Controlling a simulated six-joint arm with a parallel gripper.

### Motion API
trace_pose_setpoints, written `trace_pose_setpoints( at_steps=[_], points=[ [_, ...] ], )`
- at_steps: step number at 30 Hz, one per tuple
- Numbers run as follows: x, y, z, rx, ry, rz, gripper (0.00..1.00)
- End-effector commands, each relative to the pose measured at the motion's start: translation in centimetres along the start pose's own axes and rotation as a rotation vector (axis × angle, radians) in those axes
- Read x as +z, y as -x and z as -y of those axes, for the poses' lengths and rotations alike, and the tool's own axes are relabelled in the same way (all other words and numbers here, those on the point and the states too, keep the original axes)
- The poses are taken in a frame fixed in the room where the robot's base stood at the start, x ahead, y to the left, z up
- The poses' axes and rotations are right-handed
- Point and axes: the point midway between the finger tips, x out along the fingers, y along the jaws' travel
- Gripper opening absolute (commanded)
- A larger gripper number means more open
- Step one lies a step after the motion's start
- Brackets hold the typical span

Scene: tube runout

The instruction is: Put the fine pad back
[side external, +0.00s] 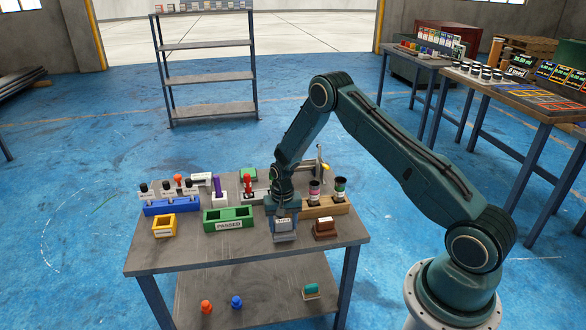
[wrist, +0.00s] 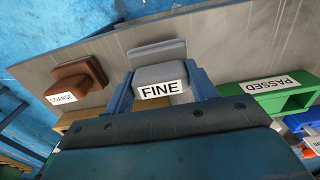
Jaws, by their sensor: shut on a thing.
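The fine pad is a grey block with a white FINE label (wrist: 160,91) on its grip and a flat grey base, seen in the wrist view. My gripper (wrist: 162,92) is shut on its grip, one blue finger on each side. In the side external view my gripper (side external: 284,222) is over the front of the table, with the grey fine pad (side external: 284,237) low in its jaws. I cannot tell whether the pad's base touches the table. The brown coarse pad (side external: 325,230) sits just right of it; it also shows in the wrist view (wrist: 78,82).
A green PASSED tray (side external: 229,225) stands left of my gripper, a yellow bin (side external: 164,227) and blue rack (side external: 172,207) further left. A wooden block (side external: 325,209) holding dark tubes with purple and green bands stands behind the coarse pad. The table's front strip (side external: 215,253) is clear.

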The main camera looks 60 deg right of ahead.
Motion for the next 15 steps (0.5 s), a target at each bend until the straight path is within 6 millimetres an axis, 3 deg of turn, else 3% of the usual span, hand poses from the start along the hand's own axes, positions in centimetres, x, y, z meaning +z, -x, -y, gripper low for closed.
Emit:
trace_pose_setpoints(
  at_steps=[5, 15],
  points=[
    [0.1, -1.6, 0.0, 0.001, 0.0, 0.002, 0.35],
    [0.0, -1.7, 0.0, 0.0, 0.0, 0.0, 0.35]
  ],
)
